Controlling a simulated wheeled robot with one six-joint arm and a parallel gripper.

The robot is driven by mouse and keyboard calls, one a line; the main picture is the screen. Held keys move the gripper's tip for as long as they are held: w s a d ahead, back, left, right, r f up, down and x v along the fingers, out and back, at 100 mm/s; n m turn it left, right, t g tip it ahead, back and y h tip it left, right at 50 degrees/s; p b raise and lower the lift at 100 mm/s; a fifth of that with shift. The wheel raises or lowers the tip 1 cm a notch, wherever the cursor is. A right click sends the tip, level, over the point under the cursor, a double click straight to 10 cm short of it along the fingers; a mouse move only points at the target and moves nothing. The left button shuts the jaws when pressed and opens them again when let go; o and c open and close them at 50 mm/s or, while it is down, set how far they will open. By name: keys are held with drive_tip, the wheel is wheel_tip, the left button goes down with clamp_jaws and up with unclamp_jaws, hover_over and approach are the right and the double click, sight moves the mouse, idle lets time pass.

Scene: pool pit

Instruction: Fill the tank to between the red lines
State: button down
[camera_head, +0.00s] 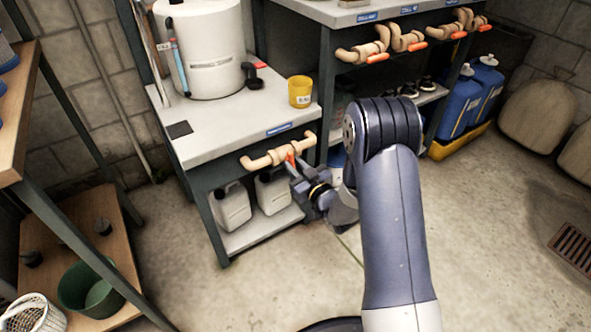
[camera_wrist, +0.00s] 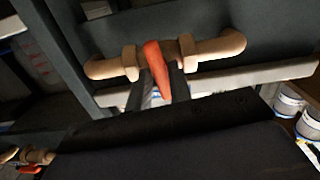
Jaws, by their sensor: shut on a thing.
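The white tank (camera_head: 212,50) stands on the left bench, with a blue sight tube (camera_head: 178,66) on its left side. I cannot make out red lines on it at this size. A tan pipe with a valve (camera_head: 262,160) runs along the bench's front edge under a blue label. Its orange-red handle (camera_wrist: 155,62) points across the pipe in the wrist view. My gripper (camera_head: 296,172) is at this valve, its two fingers on either side of the handle, shut on it; the fingers also show in the wrist view (camera_wrist: 161,86).
A yellow cup (camera_head: 300,91) and a black tap (camera_head: 254,78) are near the tank. White jugs (camera_head: 233,207) stand on the shelf below. Several similar valves (camera_head: 407,41) line the right bench. Blue canisters (camera_head: 461,102) sit in a yellow tray. The floor at front is clear.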

drive_tip(key=shift+m, duration=0.7)
drive_tip(key=c, duration=1.4)
unclamp_jaws()
drive_tip(key=shift+s, duration=0.1)
drive_tip(key=p+v, duration=0.1)
drive_tip(key=v, duration=0.9)
drive_tip(key=shift+s+d, duration=0.25)
drive_tip(key=shift+s, duration=0.05)
